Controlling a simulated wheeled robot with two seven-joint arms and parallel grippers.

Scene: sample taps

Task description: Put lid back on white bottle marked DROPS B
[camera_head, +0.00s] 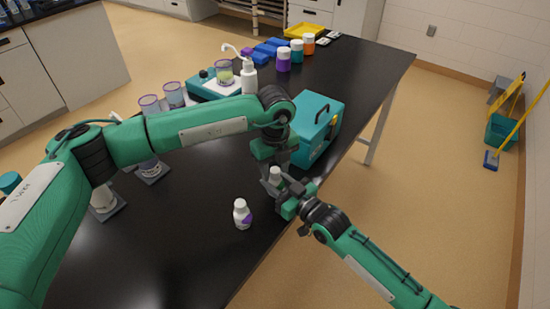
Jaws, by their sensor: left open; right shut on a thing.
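A small white bottle (276,174) is at my two grippers, mostly hidden by their fingers; only its pale upper part shows. My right gripper (279,190) comes from the lower right and is shut on this bottle. My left gripper (270,174) points down from above, open, with its fingers close to the bottle's top. Whether it touches the bottle, I cannot tell. A second white bottle (241,211) with a purple label patch stands upright on the table to the left. No lettering is readable, so I cannot tell which is DROPS B. I cannot make out a separate lid.
A teal case (316,124) with a dark handle stands just behind my grippers. Cups (149,105), a pump bottle (249,78) and coloured-label jars (283,60) stand farther back. The black table's (190,250) front is largely clear; its right edge runs near my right gripper.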

